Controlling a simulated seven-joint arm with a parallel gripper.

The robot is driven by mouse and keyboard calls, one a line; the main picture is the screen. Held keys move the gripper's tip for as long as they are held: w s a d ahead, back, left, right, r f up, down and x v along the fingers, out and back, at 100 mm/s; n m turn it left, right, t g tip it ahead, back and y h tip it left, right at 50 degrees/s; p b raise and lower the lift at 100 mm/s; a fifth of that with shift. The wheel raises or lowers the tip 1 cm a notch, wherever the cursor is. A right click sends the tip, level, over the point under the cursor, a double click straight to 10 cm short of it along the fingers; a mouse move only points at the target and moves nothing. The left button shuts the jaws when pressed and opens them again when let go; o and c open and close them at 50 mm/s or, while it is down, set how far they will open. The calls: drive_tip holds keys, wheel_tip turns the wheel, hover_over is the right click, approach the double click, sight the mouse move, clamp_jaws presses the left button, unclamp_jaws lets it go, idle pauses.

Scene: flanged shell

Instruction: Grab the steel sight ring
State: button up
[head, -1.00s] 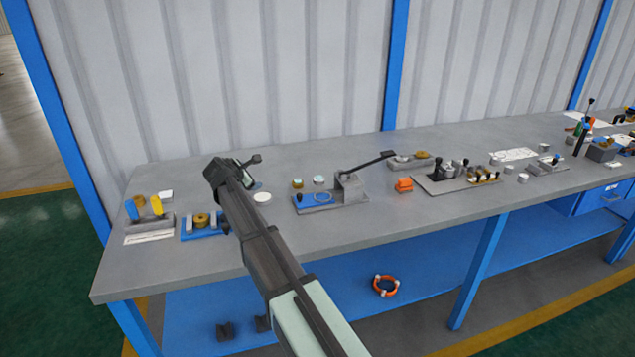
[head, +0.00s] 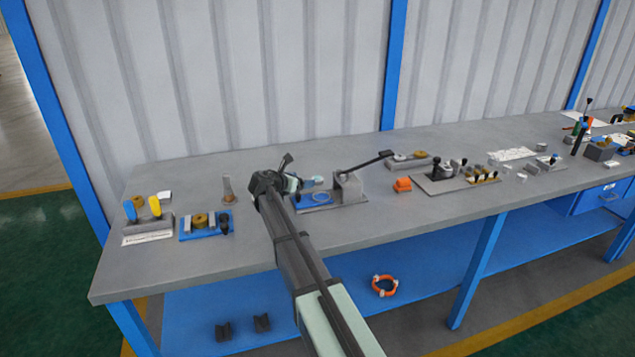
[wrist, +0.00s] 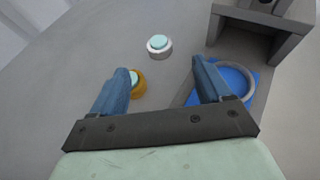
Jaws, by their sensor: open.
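The steel sight ring (wrist: 159,45) is a small silver ring with a pale cyan face. It lies on the grey bench ahead of my gripper (wrist: 162,72), between the lines of the fingers and beyond the tips. It also shows in the head view (head: 318,179), just right of my gripper (head: 298,184). My gripper is open and empty, with two blue fingers apart. A brass sight ring (wrist: 138,82) with a similar cyan face lies nearer, beside the left finger and partly hidden by it.
A blue-based press fixture (head: 349,188) with a lever stands to the right. Its blue plate carries a pale ring (wrist: 250,83), close to the right finger. Bare bench lies left of the rings in the wrist view.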

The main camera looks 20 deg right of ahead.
sight(316, 178)
drive_tip(key=x, duration=1)
drive_tip(key=shift+w, duration=0.2)
drive_tip(key=shift+c, duration=0.3)
